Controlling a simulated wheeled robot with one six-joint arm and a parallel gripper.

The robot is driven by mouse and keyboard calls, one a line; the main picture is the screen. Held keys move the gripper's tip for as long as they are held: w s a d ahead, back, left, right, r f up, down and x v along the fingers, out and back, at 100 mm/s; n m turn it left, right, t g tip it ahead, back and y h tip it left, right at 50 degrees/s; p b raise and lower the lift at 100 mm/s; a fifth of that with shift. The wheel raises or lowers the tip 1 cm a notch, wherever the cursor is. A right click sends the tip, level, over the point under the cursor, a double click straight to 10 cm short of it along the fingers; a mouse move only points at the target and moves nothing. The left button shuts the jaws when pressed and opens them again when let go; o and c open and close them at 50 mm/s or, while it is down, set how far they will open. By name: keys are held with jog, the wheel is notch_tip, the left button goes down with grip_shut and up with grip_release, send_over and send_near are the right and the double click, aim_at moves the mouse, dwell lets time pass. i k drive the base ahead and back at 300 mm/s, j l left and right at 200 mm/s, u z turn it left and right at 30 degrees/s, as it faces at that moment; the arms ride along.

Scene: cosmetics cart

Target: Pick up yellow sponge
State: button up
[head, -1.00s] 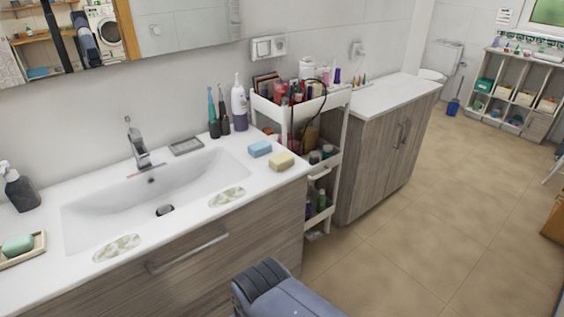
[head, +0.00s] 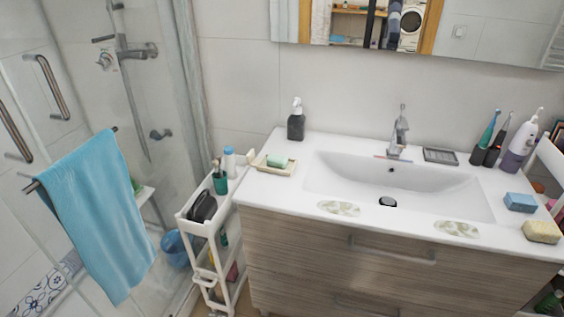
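The yellow sponge (head: 541,232) lies on the white countertop (head: 280,199) at its front right corner, near the right edge of the head view. A blue sponge (head: 520,202) lies just behind it, slightly to the left. A small gap seems to separate the two. My gripper is not in view in the head frame.
A sink basin (head: 350,172) with a faucet (head: 400,135) fills the counter's middle. Toothbrushes (head: 485,137) stand at the back right. A soap dish (head: 275,167) and black dispenser (head: 296,122) are at left. A white cart (head: 192,225) stands left of the cabinet.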

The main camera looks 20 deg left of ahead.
aim_at(543, 231)
jog(key=i+l+z, duration=0.3)
jog(key=i+l, duration=0.2)
jog(key=i+l+z, duration=0.3)
jog(key=i+l, duration=0.25)
jog(key=l, duration=0.05)
